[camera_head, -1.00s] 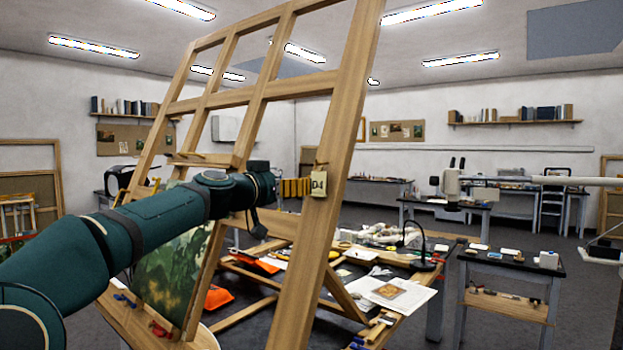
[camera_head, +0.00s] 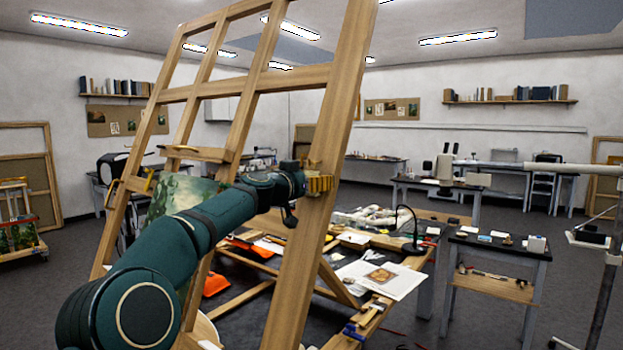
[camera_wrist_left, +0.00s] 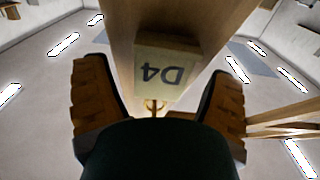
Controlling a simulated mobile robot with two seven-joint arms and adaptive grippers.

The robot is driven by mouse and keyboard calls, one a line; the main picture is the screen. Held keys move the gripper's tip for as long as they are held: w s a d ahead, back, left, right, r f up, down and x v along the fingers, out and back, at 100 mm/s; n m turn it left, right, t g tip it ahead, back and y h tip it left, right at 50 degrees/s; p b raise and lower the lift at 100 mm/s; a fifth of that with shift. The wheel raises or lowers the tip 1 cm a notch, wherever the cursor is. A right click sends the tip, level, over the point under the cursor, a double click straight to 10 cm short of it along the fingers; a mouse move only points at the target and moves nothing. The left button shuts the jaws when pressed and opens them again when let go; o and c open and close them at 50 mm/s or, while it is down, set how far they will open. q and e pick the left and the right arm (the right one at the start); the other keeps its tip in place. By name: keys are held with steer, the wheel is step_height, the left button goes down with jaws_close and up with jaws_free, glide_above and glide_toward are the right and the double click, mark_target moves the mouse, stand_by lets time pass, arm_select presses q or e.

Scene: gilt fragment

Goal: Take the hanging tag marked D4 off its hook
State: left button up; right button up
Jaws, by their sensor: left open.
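The tag marked D4 (camera_wrist_left: 166,66) is a pale cream plate with dark lettering. In the left wrist view it hangs in front of a wooden upright, with a small brass hook or ring (camera_wrist_left: 154,105) at its lower edge there. My left gripper (camera_wrist_left: 158,70) is open, with one brown ribbed finger on each side of the tag and a visible gap to both. In the head view the left gripper (camera_head: 319,184) is at the easel's right upright (camera_head: 335,120) and hides the tag. My right gripper is not in view.
The large wooden easel frame (camera_head: 245,85) stands close in front, with a painting (camera_head: 180,195) on it. Behind it a table holds papers (camera_head: 385,277), a black lamp (camera_head: 412,235) and tools. A small side table (camera_head: 495,250) stands to the right.

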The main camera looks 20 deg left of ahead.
arm_select(q)
steer(key=c, duration=1.3)
steer(key=shift+o, duration=0.2)
steer(key=shift+r, duration=0.1)
